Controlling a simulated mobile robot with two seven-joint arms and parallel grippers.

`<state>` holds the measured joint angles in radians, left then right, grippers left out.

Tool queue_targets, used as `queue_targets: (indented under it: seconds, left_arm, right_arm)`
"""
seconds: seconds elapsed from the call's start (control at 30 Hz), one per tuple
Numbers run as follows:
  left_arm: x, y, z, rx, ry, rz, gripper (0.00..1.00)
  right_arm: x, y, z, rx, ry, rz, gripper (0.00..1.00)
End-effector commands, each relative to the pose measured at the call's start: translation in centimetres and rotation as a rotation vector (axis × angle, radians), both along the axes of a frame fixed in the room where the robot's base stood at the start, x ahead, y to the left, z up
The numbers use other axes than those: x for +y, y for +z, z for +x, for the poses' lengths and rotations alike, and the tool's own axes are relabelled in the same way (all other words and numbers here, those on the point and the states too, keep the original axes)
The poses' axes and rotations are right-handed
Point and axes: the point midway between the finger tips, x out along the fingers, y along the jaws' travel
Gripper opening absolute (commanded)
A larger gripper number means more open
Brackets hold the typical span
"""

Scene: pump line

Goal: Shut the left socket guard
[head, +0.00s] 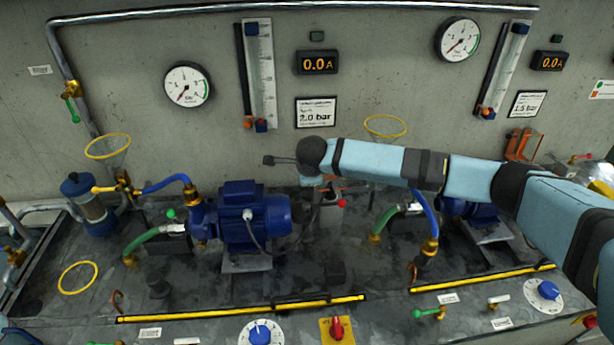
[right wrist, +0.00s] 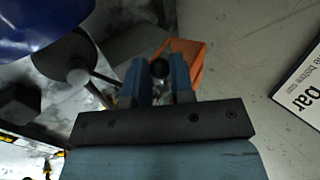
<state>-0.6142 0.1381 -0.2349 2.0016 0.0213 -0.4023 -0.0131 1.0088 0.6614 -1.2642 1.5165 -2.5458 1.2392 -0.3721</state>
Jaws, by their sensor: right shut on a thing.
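The left socket guard (right wrist: 192,60) is an orange, see-through flap against the wall in the right wrist view. In the head view only thin orange bits of it (head: 338,181) show below my wrist; the rest is hidden. My right gripper (right wrist: 160,76) is at the guard, its blue fingers closed around a small part with a dark round end, which looks like the guard's knob. I cannot tell how far the guard is swung. In the head view my right wrist hides the gripper's fingers. My left gripper is not in view.
A blue pump motor (head: 240,215) stands left of my right wrist. A grey post with a red button (head: 332,212) is just below it. Another orange guard (head: 523,145) is on the wall at right. A yellow ring (head: 385,126) is close above my arm.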

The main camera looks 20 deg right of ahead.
Motion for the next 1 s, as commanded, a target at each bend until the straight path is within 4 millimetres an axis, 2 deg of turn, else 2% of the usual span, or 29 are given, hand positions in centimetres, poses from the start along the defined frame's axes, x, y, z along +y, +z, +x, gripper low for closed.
queue_targets:
  seconds: [0.53, 0.57, 0.67, 1.0]
  left_arm:
    - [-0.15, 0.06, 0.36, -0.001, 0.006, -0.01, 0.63]
    - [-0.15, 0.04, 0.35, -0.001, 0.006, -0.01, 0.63]
    - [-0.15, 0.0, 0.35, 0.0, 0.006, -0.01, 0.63]
    - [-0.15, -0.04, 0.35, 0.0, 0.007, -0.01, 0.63]
  right_arm:
    - [0.03, -0.25, -0.27, -0.031, -0.001, -0.011, 0.0]
    - [0.03, -0.25, -0.27, -0.031, -0.001, -0.011, 0.25]
    - [0.03, -0.25, -0.27, -0.031, -0.001, -0.011, 0.48]
    - [0.1, -0.01, -0.39, -0.032, -0.001, -0.01, 0.48]
